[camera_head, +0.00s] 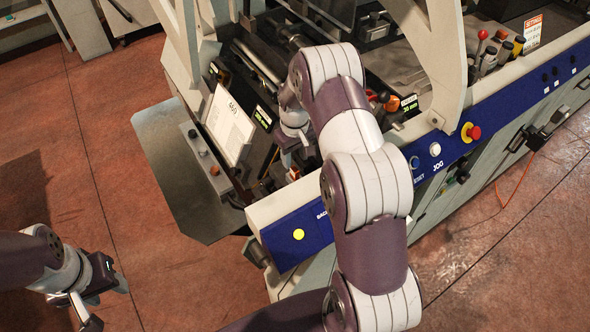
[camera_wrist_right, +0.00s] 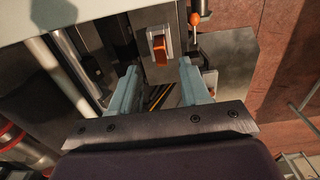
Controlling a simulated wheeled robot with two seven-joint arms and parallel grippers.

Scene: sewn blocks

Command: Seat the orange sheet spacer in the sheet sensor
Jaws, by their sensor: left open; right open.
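An orange piece (camera_wrist_right: 159,48) sits in a small pale metal housing (camera_wrist_right: 168,36) in the right wrist view. It may be the sheet spacer in the sheet sensor; I cannot tell how deeply it is seated. An orange spot (camera_head: 293,174) shows just below my right gripper in the head view. My right gripper (camera_wrist_right: 158,78) is open, its pale fingers apart with nothing between them, just short of the housing. In the head view the right gripper (camera_head: 294,155) reaches down into the machine. My left gripper (camera_head: 103,300) is open and empty over the floor.
The machine's blue-edged front rail (camera_head: 320,215) runs beside my right arm. A white sheet or plate (camera_head: 229,125) stands left of the right gripper. A lever with an orange knob (camera_wrist_right: 195,18) rises close beside the housing. The red floor at left is clear.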

